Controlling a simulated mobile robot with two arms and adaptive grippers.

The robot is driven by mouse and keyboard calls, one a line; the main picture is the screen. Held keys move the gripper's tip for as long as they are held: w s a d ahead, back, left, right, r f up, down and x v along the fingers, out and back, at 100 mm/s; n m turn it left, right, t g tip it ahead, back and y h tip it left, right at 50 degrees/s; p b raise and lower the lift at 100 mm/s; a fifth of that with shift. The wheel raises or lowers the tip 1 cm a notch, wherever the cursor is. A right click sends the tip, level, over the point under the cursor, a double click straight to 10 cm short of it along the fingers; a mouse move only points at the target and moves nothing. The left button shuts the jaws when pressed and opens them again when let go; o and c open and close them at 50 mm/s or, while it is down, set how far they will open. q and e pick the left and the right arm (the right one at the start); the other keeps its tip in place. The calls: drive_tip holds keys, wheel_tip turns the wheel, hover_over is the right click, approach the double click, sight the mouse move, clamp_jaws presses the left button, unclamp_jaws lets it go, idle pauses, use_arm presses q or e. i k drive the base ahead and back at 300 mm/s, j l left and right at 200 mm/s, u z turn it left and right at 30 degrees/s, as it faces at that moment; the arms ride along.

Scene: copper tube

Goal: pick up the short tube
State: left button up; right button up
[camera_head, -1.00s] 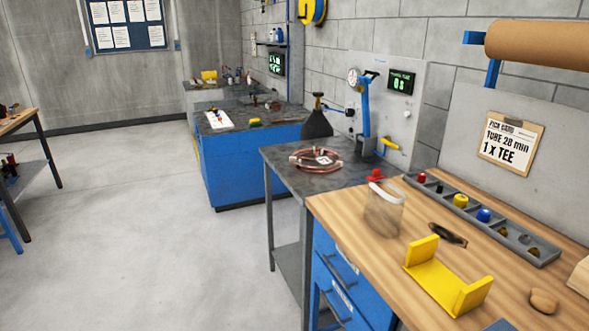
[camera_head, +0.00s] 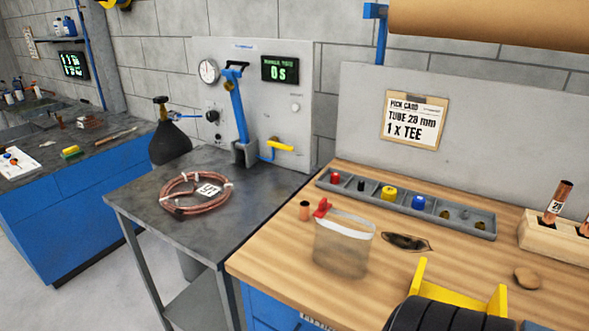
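Other copper tubes (camera_head: 557,203) stand upright in a wooden block (camera_head: 548,238) at the right; one bears a white label. Neither of my grippers shows in the head view. A dark ribbed form (camera_head: 445,315) at the bottom edge hides part of a yellow cradle (camera_head: 420,275); I cannot tell what it is.
A grey parts tray (camera_head: 455,222) with coloured caps lies along the bench back. A dark flat object (camera_head: 405,242) and a brown lump (camera_head: 527,278) lie in front. The grey table (camera_head: 150,220) at left carries a copper coil (camera_head: 195,193).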

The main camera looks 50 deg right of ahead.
sight(304, 205)
drive_tip(key=i+z, duration=0.25)
drive_tip(key=z, duration=0.15)
drive_tip(key=i+j+z, duration=0.15)
drive_tip(key=z, duration=0.25)
drive_tip(key=i+j+z, duration=0.2)
drive_tip(key=z, duration=0.2)
drive_tip(key=i+j+z, duration=0.2)
drive_tip(key=z, duration=0.2)
